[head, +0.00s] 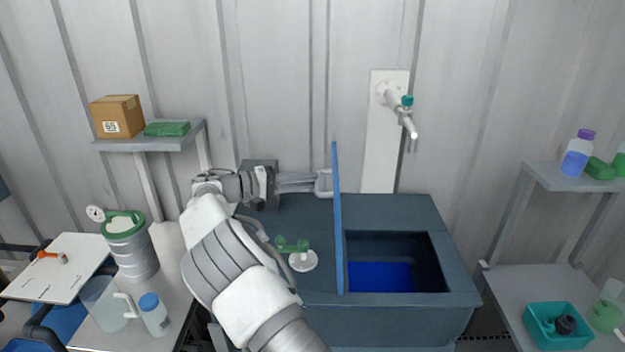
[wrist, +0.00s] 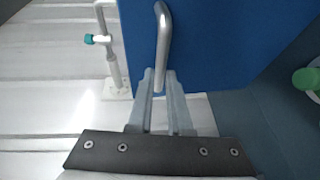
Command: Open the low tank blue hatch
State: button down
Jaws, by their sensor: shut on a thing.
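The blue hatch (head: 337,220) of the low tank (head: 410,310) stands upright on edge, at the left side of a rectangular opening. The opening is uncovered and shows a blue interior (head: 380,276). My gripper (head: 322,184) is at the left face of the hatch, near its upper part. In the wrist view the hatch (wrist: 225,45) fills the upper right, with a metal bar handle (wrist: 163,40) on it. My gripper's fingers (wrist: 160,92) are shut on the lower end of the handle.
A green-handled valve (head: 298,252) stands on the tank top left of the hatch, close to my arm. A wall tap with a teal knob (head: 407,101) is behind the tank. Side benches hold a metal canister (head: 130,250), a bottle (head: 154,314) and a teal tray (head: 555,338).

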jog(key=shift+a, duration=0.1)
dwell(0.3)
jog(key=c, duration=0.8)
grip_release()
jog(key=shift+c, duration=0.2)
